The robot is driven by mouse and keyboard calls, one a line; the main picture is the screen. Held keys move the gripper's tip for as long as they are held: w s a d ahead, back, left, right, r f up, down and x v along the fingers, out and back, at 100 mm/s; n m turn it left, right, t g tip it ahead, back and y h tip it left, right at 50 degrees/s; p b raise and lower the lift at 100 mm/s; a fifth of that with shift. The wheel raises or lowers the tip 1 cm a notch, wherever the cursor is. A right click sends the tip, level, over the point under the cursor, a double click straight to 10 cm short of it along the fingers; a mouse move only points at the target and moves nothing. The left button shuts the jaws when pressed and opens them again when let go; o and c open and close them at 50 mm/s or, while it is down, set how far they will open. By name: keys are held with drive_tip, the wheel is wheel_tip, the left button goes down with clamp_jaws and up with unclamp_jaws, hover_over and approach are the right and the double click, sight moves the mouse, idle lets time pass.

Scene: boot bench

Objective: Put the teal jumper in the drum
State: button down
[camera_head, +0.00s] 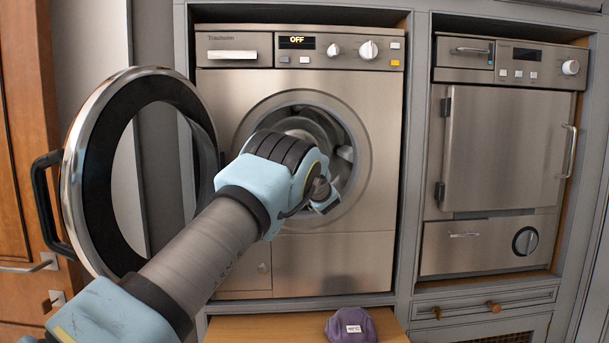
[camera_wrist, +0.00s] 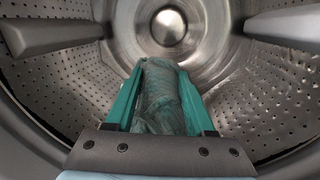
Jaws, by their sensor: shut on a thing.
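The teal jumper (camera_wrist: 160,98) shows in the wrist view as a rolled bundle between the two teal fingers. My gripper (camera_wrist: 163,95) is shut on it, inside the drum (camera_wrist: 80,95). The drum's perforated steel wall surrounds the gripper, and its back lies ahead. In the head view my arm reaches to the open washing machine (camera_head: 335,255). My wrist covers much of the drum opening (camera_head: 340,130) there, and the jumper is hidden. I cannot tell whether the jumper touches the drum wall.
The round machine door (camera_head: 75,150) stands open at the left, beside my arm. A purple cap (camera_head: 351,325) lies on the wooden surface (camera_head: 265,328) below the machine. A second steel appliance (camera_head: 500,150) with its door shut stands at the right. Paddles (camera_wrist: 45,36) project inside the drum.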

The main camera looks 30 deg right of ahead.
drive_tip(key=w+d+p, duration=0.1)
drive_tip(key=w, duration=0.1)
drive_tip(key=w+d+p, duration=0.1)
drive_tip(key=w+f+p, duration=0.1)
drive_tip(key=w, duration=0.1)
drive_tip(key=shift+w+d+p, duration=0.35)
drive_tip(key=shift+d+p, duration=0.05)
drive_tip(key=shift+w+d+f+p, duration=0.2)
drive_tip(key=shift+w+p, duration=0.1)
drive_tip(key=shift+w, duration=0.1)
drive_tip(key=shift+c, duration=1.9)
unclamp_jaws()
drive_tip(key=shift+o, duration=1)
drive_tip(key=shift+f, duration=0.1)
drive_tip(key=shift+f, duration=0.1)
